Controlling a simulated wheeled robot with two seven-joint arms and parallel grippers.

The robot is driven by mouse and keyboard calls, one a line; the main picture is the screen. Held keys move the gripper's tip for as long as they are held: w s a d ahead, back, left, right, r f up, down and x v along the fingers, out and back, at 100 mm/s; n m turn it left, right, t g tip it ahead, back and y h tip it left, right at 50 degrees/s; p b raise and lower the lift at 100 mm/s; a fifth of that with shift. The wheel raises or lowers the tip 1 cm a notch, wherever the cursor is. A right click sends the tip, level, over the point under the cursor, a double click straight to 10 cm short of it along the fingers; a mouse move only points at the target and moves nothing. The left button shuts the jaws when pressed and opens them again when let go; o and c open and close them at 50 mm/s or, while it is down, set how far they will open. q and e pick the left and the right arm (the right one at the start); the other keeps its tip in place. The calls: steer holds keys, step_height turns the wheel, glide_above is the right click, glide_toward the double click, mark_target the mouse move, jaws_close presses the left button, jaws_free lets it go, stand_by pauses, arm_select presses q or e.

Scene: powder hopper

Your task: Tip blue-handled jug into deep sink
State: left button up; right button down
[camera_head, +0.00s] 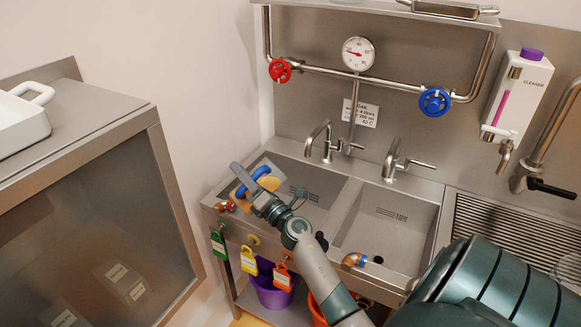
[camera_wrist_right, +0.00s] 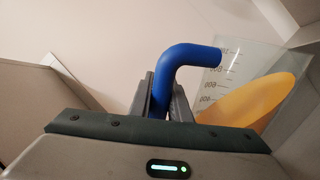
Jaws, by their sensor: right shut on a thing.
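The blue-handled jug (camera_wrist_right: 252,62) is clear, with printed volume marks, and holds orange contents (camera_wrist_right: 255,102). My right gripper (camera_wrist_right: 165,95) is shut on its blue handle (camera_wrist_right: 190,55). In the head view the gripper (camera_head: 243,183) holds the handle (camera_head: 258,174) above the left sink basin, near its left front side. The jug's body is mostly hidden there behind the gripper; some orange contents (camera_head: 270,183) show. The jug looks tilted in the wrist view. The left basin (camera_head: 322,181) and right basin (camera_head: 388,232) stand side by side; I cannot tell which is deeper. My left gripper is out of view.
Two taps (camera_head: 322,138) (camera_head: 395,160) rise behind the basins. A pipe with a red valve (camera_head: 280,70), blue valve (camera_head: 434,101) and gauge (camera_head: 358,54) runs above. A cleaner dispenser (camera_head: 517,95) hangs right. A cabinet (camera_head: 95,215) stands left. Coloured tags (camera_head: 249,260) hang in front.

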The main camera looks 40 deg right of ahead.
mark_target(257, 170)
steer(key=shift+s+d+r+m+h, duration=0.3)
steer(key=shift+d+r+m, duration=0.2)
steer(key=shift+m, duration=0.4)
steer(key=shift+w+d+f, duration=0.1)
steer(key=shift+w+f, duration=0.05)
steer(key=shift+f, duration=0.05)
steer(key=shift+d+m, duration=0.2)
steer(key=shift+m, duration=0.2)
steer(key=shift+s+d+f+m+h+b, duration=0.2)
steer(key=shift+d+f+m+h+b, duration=0.2)
steer(key=shift+m+b, duration=0.2)
steer(key=shift+s+d+f+m, duration=0.1)
steer(key=shift+d+f+m, duration=0.1)
steer(key=shift+d+m, duration=0.2)
steer(key=shift+s+d+f+m+h+b, duration=0.1)
steer(key=shift+d+f+m+h+b, duration=0.05)
steer(key=shift+d+m+h+b, duration=0.2)
steer(key=shift+d+f+m, duration=0.1)
steer(key=shift+d+m, duration=0.15)
steer(key=shift+d, duration=0.05)
steer(key=shift+s+d+f+m+h+b, duration=0.15)
steer(key=shift+d+f+m+h+b, duration=0.1)
steer(key=shift+d+m+b, duration=0.1)
steer(key=shift+d, duration=0.15)
